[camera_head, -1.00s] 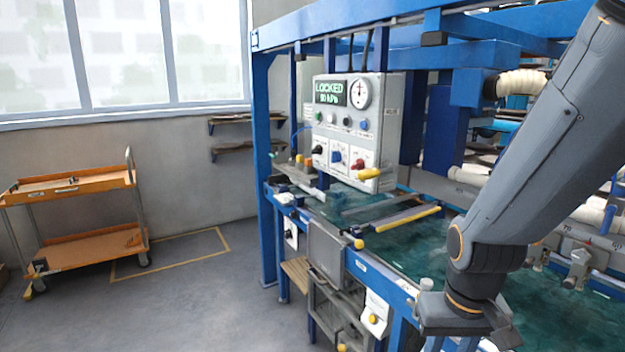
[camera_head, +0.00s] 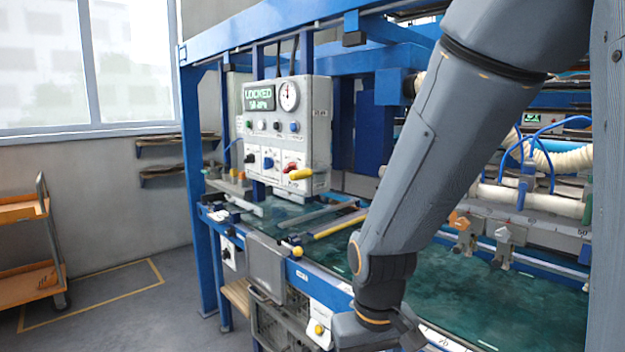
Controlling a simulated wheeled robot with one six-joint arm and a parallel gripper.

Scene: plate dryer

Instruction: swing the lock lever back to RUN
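A grey control box (camera_head: 290,125) hangs over the line, its green display (camera_head: 259,97) reading LOCKED with a kPa figure below that I read only roughly. A yellow-gripped lever (camera_head: 301,174) sticks out at the box's lower right, beside a red knob (camera_head: 290,167). A yellow-ended bar (camera_head: 338,226) lies over the bed below. No RUN mark is legible, so I cannot tell for sure which handle is the lock lever. My gripper (camera_head: 378,338) is at the bottom edge, pointing down, right of and nearer than the box; its fingertips are cut off or hidden.
A blue frame post (camera_head: 195,185) stands left of the box. A green wet bed (camera_head: 470,300) runs to the right, with clamps (camera_head: 505,238) and white hoses (camera_head: 520,200) above it. An orange trolley (camera_head: 28,283) stands far left. The floor between is clear.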

